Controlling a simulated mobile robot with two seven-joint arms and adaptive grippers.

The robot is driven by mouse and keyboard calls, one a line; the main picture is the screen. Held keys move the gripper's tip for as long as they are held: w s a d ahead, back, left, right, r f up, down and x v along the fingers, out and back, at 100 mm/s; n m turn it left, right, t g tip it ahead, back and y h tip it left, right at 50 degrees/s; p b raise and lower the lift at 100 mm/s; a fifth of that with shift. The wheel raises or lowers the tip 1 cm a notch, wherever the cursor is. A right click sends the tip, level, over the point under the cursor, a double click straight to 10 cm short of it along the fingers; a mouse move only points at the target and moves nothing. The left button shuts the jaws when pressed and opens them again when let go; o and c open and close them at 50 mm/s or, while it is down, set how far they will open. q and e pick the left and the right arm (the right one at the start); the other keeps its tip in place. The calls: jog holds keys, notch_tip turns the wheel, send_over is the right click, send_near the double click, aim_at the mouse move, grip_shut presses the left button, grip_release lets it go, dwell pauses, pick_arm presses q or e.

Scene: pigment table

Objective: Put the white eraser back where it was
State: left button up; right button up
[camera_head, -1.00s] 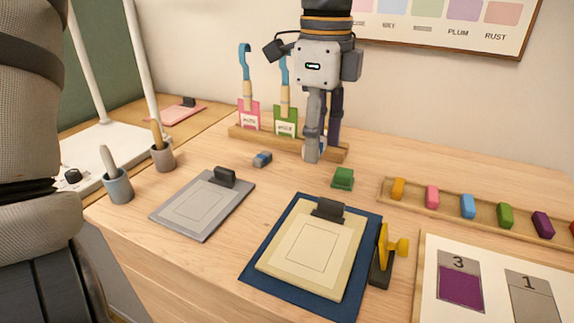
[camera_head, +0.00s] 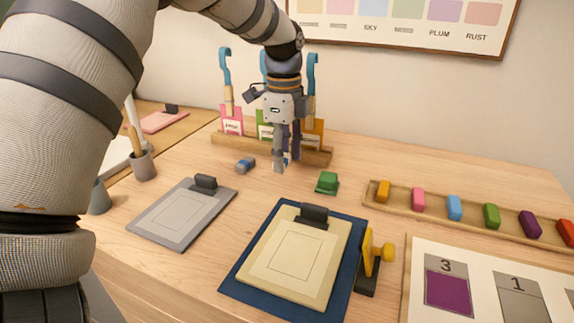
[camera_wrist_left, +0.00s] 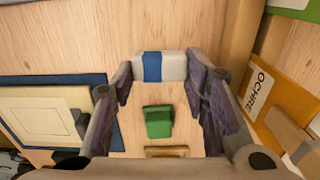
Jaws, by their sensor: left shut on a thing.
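The white eraser with a blue band (camera_wrist_left: 174,66) is between the fingertips of my left gripper (camera_wrist_left: 160,72) in the left wrist view. The gripper is shut on it. In the head view my left gripper (camera_head: 284,163) points down just in front of the right part of the wooden rack (camera_head: 222,140); its fingers mostly hide the eraser there. My right gripper is not in view.
A green block (camera_head: 327,182) lies right of the gripper. A grey clipboard (camera_head: 165,228) and a cream clipboard (camera_head: 270,270) on a blue mat (camera_head: 235,287) lie in front. A tray of coloured blocks (camera_head: 405,205) is at right. Tools in packets stand in the rack.

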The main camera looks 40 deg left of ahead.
aim_at(285, 159)
pick_arm(q)
jog(key=shift+s+d+f, duration=0.1)
jog(key=shift+f, duration=1.15)
jog(key=shift+f, duration=0.1)
jog(key=o, duration=1)
notch_tip(285, 159, up, 12)
jog(key=shift+s, duration=0.1)
